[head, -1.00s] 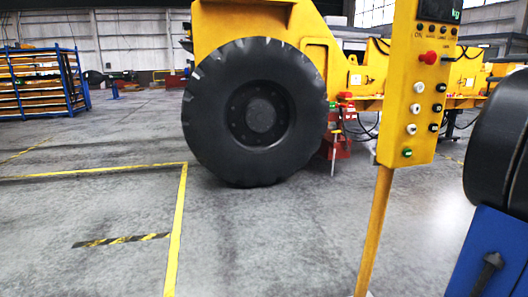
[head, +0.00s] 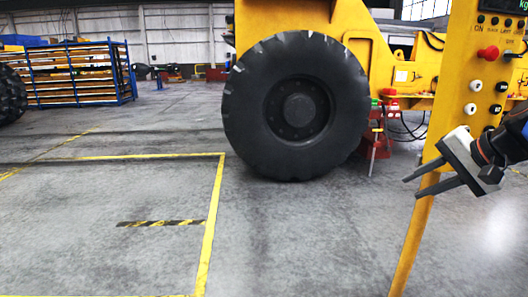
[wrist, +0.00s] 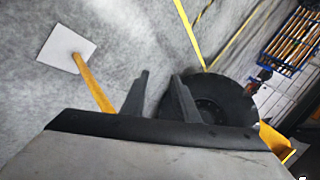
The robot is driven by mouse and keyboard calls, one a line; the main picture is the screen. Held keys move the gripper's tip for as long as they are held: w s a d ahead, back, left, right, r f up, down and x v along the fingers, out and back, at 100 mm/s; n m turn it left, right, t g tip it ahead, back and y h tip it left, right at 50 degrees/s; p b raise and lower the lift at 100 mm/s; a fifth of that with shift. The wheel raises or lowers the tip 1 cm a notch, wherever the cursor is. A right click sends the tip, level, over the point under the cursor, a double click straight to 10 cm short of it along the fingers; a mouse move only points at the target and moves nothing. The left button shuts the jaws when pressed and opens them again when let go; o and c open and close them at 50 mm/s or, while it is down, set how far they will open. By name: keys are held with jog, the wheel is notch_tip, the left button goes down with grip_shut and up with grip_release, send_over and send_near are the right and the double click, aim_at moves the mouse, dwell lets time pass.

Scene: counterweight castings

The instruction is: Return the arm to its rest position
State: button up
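My gripper (head: 428,185) is at the right of the head view, in front of the yellow control post. Its two dark fingers point left and stand apart, with nothing between them. In the wrist view my gripper (wrist: 160,92) also shows its two fingers spread and empty, with floor and part of a big tyre behind them. Part of my arm shows at the right edge of the head view.
The yellow control panel (head: 470,90) on its post stands close to my gripper; its white base plate (wrist: 66,48) shows in the wrist view. A yellow vehicle's large black wheel (head: 297,106) stands beyond. A blue rack (head: 75,75) is at the back left. The marked floor (head: 110,190) is clear.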

jog(key=s+a+f+n+g+h, duration=0.1)
jog(key=s+a+f+n+h, duration=0.1)
jog(key=s+a+f+n, duration=0.2)
jog(key=s+a+f+n+g+h, duration=0.1)
jog(key=s+a+f+n, duration=0.3)
jog(key=s+f, duration=0.7)
notch_tip(320, 180, down, 5)
jog(key=shift+s+a+f+n+g+h, duration=0.15)
jog(key=shift+s+n+g+h, duration=0.2)
jog(key=shift+n+g, duration=0.35)
